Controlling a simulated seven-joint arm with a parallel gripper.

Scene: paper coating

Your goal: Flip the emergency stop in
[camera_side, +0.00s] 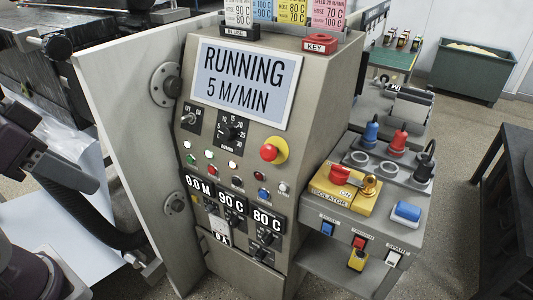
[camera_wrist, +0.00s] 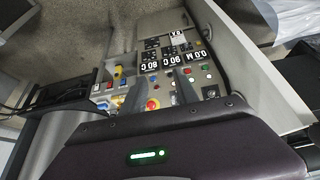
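The emergency stop (camera_side: 269,152) is a red mushroom button on a round yellow base, at the right of the grey control panel's face. It also shows in the wrist view (camera_wrist: 152,104), where the panel appears upside down. My gripper (camera_wrist: 159,80) shows as two grey fingers standing apart, with nothing visible between them but the distant panel. In the side view, dark parts of my arm are at the left edge, well apart from the button. Whether the button is pressed or out cannot be told.
The screen (camera_side: 243,83) reads RUNNING 5 M/MIN. Switches, lamps and a dial surround the button. A red key holder (camera_side: 319,43) sits on top. A yellow isolator block (camera_side: 346,192) with a red handle is at the right. A large grey plate (camera_side: 135,150) stands left of the panel.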

